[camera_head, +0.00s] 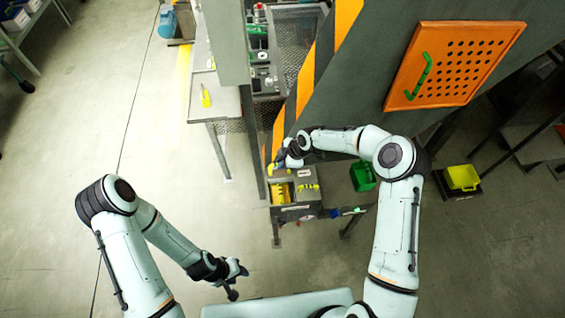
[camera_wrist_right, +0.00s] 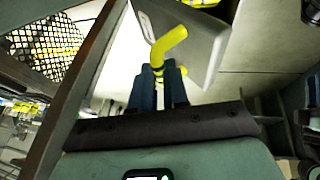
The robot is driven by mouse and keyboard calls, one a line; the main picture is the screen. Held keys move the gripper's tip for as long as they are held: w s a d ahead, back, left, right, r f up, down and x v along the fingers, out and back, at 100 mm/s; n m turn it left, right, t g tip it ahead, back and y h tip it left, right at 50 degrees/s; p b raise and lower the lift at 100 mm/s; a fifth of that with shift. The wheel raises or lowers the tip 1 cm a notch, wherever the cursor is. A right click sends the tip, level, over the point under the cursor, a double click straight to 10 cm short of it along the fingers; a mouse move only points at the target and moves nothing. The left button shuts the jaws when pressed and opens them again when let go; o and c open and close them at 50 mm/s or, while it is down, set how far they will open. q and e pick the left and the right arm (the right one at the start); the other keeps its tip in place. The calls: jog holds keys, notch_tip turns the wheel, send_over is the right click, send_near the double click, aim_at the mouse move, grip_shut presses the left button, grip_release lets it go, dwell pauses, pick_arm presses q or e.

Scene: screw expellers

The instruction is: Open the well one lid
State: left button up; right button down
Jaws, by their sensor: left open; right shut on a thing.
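A dark metal box with wells (camera_head: 293,212) stands below the orange-and-black striped edge. One well (camera_head: 281,193) shows a yellow inside, uncovered. My right gripper (camera_head: 279,165) is at the far side of this well. In the right wrist view my right gripper (camera_wrist_right: 158,78) is shut on a yellow handle (camera_wrist_right: 168,44) of a grey lid (camera_wrist_right: 195,35), which looks tilted up. A second yellow handle (camera_head: 309,187) sits on the grey lid beside the uncovered well. My left gripper (camera_head: 233,284) is open and empty, away from the box at the lower middle.
A large grey machine body with an orange perforated panel (camera_head: 452,65) and green handle rises at the right. A green bin (camera_head: 362,176) hangs beside the box. A yellow bin (camera_head: 462,177) stands further right. A workbench (camera_head: 214,95) is behind.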

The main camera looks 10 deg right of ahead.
jog(key=shift+s+d+f, duration=0.15)
jog(key=shift+s+f, duration=0.15)
jog(key=shift+f, duration=0.2)
jog(key=c, duration=1.2)
grip_release()
jog(key=shift+c, duration=0.2)
jog(key=shift+o, duration=0.6)
jog(key=shift+w, duration=0.3)
jog(key=shift+r, duration=0.2)
jog(key=v, duration=1.3)
jog(key=shift+b, duration=0.3)
